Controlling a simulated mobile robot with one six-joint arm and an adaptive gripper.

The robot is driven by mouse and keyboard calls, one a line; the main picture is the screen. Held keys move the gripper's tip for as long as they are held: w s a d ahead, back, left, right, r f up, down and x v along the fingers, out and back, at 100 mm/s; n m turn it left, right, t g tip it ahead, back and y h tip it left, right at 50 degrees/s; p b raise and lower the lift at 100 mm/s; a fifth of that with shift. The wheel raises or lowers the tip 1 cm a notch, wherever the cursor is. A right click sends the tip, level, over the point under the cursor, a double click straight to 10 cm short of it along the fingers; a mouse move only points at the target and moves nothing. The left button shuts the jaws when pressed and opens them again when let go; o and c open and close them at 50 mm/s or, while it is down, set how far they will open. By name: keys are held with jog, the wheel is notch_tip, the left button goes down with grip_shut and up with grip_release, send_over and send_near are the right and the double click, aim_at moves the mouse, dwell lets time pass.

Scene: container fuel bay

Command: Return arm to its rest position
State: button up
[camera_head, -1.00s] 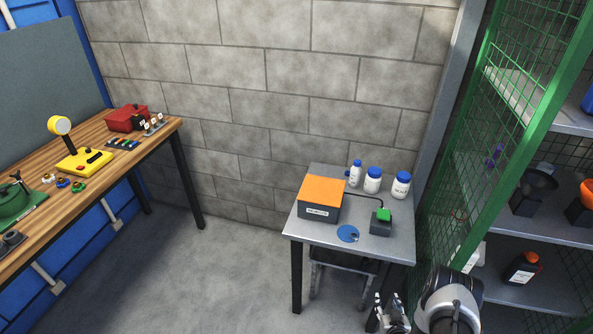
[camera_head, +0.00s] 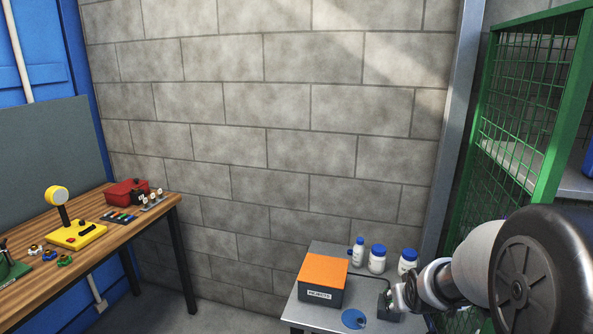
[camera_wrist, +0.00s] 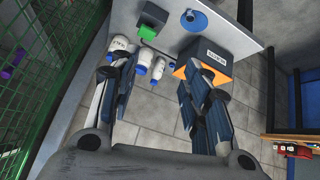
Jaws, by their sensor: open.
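My gripper (camera_wrist: 158,105) is open and empty in the wrist view, its two dark fingers spread apart. In the head view my arm reaches in from the lower right, and the gripper end (camera_head: 402,296) shows small in front of the grey table's right side. The grey metal table (camera_head: 330,318) stands against the block wall. It bears an orange-topped box (camera_head: 323,277), a blue disc (camera_head: 354,318) and white bottles with blue caps (camera_head: 377,260). My arm partly hides the dark block at the table's right; its green top shows in the wrist view (camera_wrist: 147,32).
A green mesh cage (camera_head: 515,110) with shelves stands at the right, close to my arm. A wooden workbench (camera_head: 95,248) at the left holds a yellow device (camera_head: 78,236), a red box (camera_head: 127,192) and small parts. Floor between bench and table is clear.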

jog(key=s+a+r+g+b, duration=0.1)
jog(key=s+a+r, duration=0.25)
jog(key=s, duration=0.35)
jog(key=s+a+r+b, duration=0.1)
jog(key=s+a+r, duration=0.25)
jog(key=s, duration=0.45)
jog(key=s+a+g+y, duration=0.1)
jog(key=s+a, duration=0.1)
jog(key=s, duration=0.6)
jog(key=s+a+g+b, duration=0.1)
jog(key=s+a, duration=0.1)
jog(key=s, duration=0.6)
jog(key=shift+s+a+r+y, duration=0.15)
jog(key=shift+s+a+y, duration=0.1)
jog(key=shift+s+y, duration=0.15)
